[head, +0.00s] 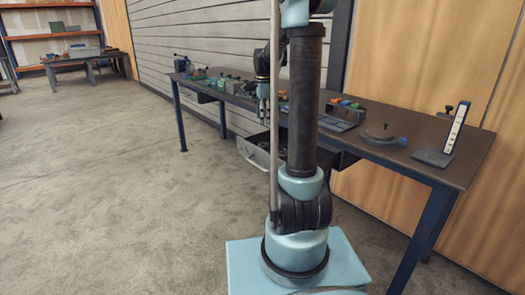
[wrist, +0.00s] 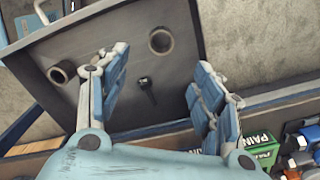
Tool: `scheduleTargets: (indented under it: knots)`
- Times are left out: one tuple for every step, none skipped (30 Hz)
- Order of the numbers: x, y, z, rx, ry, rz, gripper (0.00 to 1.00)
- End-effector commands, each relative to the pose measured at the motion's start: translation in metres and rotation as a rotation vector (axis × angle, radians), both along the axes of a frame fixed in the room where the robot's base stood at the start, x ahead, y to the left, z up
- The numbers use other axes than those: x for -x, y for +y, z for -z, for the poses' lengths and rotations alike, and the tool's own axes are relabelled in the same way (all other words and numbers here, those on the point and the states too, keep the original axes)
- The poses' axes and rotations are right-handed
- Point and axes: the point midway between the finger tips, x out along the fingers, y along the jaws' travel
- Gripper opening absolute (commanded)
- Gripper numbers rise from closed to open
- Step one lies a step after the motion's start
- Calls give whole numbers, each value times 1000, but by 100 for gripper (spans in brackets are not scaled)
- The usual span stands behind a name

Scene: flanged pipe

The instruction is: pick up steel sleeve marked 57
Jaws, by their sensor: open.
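Two short, hollow grey sleeves show in the wrist view, one on the left (wrist: 62,72) and one at the upper middle (wrist: 160,41). Both are in a grey drawer (wrist: 196,18), with their open ends toward the camera. No number can be read on either, so I cannot tell which is marked 57. My gripper (wrist: 162,60) is open, with its blue-padded fingers apart and nothing held between them. The upper-middle sleeve appears between the fingertips; the left sleeve is outside the left finger. In the head view my gripper (head: 263,107) is near the bench's front edge, above the drawer (head: 250,153).
A small black part (wrist: 147,88) lies in the drawer between the fingers. A green box (wrist: 254,148) and several coloured items are at lower right on the bench. The bench (head: 440,128) holds tools and an upright scale (head: 455,128). Open floor (head: 110,200) is at left.

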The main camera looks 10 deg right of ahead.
Motion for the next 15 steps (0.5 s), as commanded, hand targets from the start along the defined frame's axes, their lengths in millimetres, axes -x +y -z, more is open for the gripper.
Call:
scheduleTargets:
  knots:
    - [0,0,9,0,0,0,61]
    - [-1,0,14,0,0,-1,61]
    - [0,0,21,0,0,-1,61]
    - [0,0,25,0,0,-1,61]
    - [0,0,30,0,0,-1,61]
    - [0,0,37,0,0,-1,61]
    - [0,0,42,0,0,-1,61]
    - [0,0,47,0,0,-1,61]
    - [0,0,53,0,0,-1,61]
    - [0,0,58,0,0,-2,61]
    - [0,0,63,0,0,-2,61]
    - [0,0,69,0,0,-2,61]
    - [0,0,73,0,0,-2,61]
    - [0,0,77,0,0,-2,61]
    - [0,0,83,0,0,-2,61]
